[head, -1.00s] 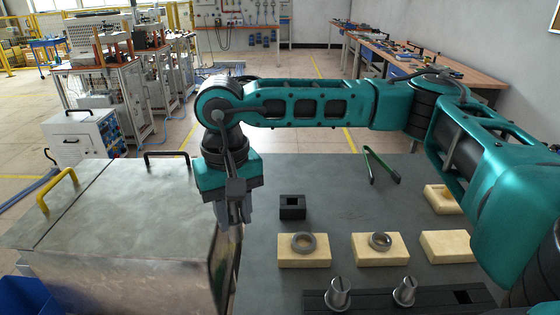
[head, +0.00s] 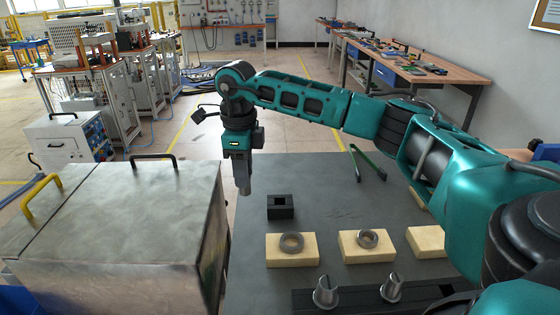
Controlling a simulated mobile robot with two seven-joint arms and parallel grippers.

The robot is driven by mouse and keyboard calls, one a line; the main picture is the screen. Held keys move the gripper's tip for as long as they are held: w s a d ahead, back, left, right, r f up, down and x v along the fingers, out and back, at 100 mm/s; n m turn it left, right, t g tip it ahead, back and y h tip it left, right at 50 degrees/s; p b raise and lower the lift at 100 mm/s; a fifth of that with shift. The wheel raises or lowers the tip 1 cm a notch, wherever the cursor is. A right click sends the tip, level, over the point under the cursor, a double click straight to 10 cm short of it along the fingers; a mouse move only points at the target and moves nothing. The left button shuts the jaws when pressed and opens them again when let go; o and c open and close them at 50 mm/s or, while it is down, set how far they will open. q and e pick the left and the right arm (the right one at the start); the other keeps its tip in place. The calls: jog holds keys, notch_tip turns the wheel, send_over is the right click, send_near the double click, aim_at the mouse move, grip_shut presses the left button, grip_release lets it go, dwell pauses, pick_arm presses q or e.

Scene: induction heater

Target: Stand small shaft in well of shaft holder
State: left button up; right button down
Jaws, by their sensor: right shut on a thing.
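My right gripper (head: 242,186) points down beside the metal box's right side, behind and left of a small black block (head: 272,213) with a square well. It is shut on a narrow grey piece (head: 242,172), which I take to be the small shaft; fingers and shaft are hard to tell apart. The piece is upright and apart from the block. A long dark holder (head: 355,299) lies at the near edge, with two slotted metal pieces (head: 325,293) (head: 392,289) upright on it. I cannot tell which of the two is the task's shaft holder. My left gripper is out of view.
A large metal box (head: 120,220) with handles fills the left. Pale blocks (head: 305,257) (head: 350,252) each carry a grey ring; another pale block (head: 425,241) stands right. Green-handled tongs (head: 368,163) lie at the back of the grey table (head: 320,190).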

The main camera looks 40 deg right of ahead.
jog(key=shift+d+f+m, duration=1.3)
jog(key=shift+d+m, duration=3.95)
jog(key=shift+m, duration=2.65)
notch_tip(320, 180, down, 5)
jog(key=b, duration=0.4)
jog(key=shift+b, duration=0.35)
jog(key=shift+r+p, duration=0.1)
jog(key=shift+p, duration=0.9)
jog(key=shift+f+b, duration=0.7)
jog(key=shift+f, duration=0.95)
jog(key=c, duration=0.7)
grip_release()
jog(key=shift+c, duration=0.2)
jog(key=shift+s+f, duration=0.1)
notch_tip(320, 180, up, 13)
jog(key=shift+p, duration=0.35)
